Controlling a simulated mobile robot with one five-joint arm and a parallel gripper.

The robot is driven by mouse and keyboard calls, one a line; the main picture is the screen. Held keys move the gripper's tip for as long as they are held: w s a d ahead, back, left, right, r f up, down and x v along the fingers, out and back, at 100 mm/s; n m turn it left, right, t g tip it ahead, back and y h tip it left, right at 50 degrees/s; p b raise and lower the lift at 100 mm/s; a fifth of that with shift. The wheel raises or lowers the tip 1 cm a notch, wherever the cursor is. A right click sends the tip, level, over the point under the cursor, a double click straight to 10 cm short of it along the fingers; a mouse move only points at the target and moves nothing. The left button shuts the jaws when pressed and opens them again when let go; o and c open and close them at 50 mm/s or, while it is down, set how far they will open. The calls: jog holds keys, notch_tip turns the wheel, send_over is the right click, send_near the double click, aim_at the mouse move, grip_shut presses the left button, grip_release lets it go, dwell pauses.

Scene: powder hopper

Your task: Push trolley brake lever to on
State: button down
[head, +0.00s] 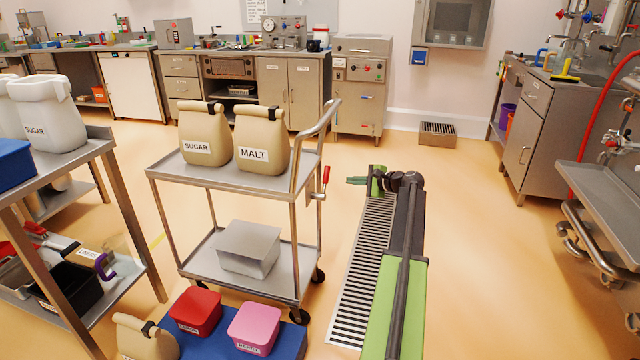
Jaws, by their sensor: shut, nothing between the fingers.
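The trolley (230,180) is a steel two-shelf cart with dark wheels and a push handle at its right end. Its brake lever (325,176) has a red grip, stands roughly upright on the right side below the handle, and is mounted on a small bracket. My gripper (357,181) is green, shut and empty. It points left towards the lever and appears apart from it, a short way to its right. The lever's on and off marks cannot be read.
Sacks marked SUGAR (203,133) and MALT (260,140) stand on the trolley's top shelf; a metal box (249,247) is on the lower one. A blue platform (285,343) with red and pink tubs is in front. A floor grate (350,300) lies under my arm. Floor to the right is clear.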

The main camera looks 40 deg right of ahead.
jog(key=w+d+f+b, duration=0.2)
jog(key=w+f+b, duration=0.1)
jog(key=w, duration=0.5)
jog(key=a+r+p, duration=0.2)
jog(key=a, duration=0.1)
jog(key=shift+w+a+r+m, duration=0.1)
jog(key=shift+w+a+m, duration=0.05)
jog(key=shift+m, duration=0.25)
jog(key=shift+a, duration=0.1)
